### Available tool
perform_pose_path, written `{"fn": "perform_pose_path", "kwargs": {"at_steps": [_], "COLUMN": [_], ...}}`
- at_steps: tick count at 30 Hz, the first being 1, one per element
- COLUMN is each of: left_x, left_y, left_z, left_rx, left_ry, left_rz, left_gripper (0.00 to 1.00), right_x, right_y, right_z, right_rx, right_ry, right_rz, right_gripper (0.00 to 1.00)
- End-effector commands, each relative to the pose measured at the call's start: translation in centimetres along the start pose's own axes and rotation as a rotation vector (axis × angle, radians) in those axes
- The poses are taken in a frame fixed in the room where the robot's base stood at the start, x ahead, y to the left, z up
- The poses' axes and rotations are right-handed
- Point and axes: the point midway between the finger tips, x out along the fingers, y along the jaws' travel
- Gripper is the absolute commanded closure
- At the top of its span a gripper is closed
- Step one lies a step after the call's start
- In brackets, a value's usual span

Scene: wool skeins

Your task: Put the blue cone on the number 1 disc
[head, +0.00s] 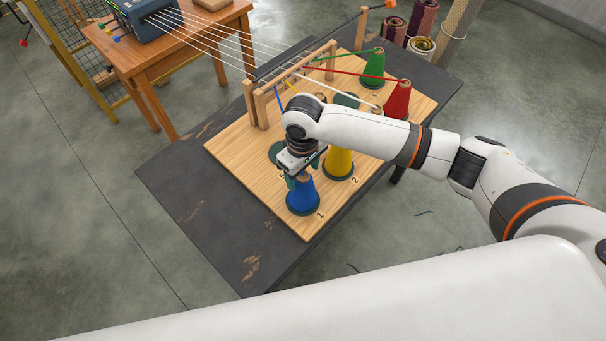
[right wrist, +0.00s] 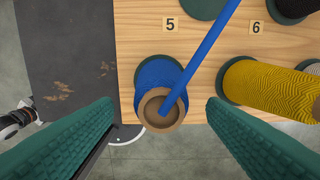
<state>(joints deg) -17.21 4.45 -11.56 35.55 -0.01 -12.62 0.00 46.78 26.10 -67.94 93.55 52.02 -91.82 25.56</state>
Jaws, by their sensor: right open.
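The blue cone (head: 302,196) stands upright on the dark green disc beside the number 1 (head: 320,215), at the near corner of the wooden board. In the right wrist view the blue cone (right wrist: 153,75) shows its round wooden top and a blue strand rising from it. My right gripper (head: 298,178) is right above and around the cone's top, pointing down. Its green fingers (right wrist: 160,125) are apart on either side of the cone, with gaps between. The gripper hides part of the cone in the head view. My left gripper is not in view.
The yellow cone (head: 339,162) stands close by at number 2. The red cone (head: 398,101) and green cone (head: 374,68) stand farther back. A wooden frame (head: 290,82) with strands crosses the board (head: 235,155). The dark table's (head: 190,190) left side is bare.

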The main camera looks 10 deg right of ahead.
Motion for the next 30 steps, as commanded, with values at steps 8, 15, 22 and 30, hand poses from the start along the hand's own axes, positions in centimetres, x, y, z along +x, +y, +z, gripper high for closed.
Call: {"fn": "perform_pose_path", "kwargs": {"at_steps": [8, 15, 22, 30], "left_x": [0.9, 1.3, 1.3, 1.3], "left_y": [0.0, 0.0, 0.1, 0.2], "left_z": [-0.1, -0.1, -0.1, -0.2], "left_rx": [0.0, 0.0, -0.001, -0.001], "left_ry": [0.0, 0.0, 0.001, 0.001], "left_rz": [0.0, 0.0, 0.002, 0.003], "left_gripper": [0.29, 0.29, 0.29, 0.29], "right_x": [-6.1, -9.4, -10.1, -10.1], "right_y": [-0.1, 0.0, 0.0, 0.0], "right_z": [0.1, 0.1, 0.0, 0.0], "right_rx": [-0.001, -0.001, -0.001, -0.001], "right_ry": [-0.005, -0.002, 0.001, 0.001], "right_rz": [-0.001, -0.001, 0.0, 0.0], "right_gripper": [0.34, 0.34, 0.34, 0.34]}}
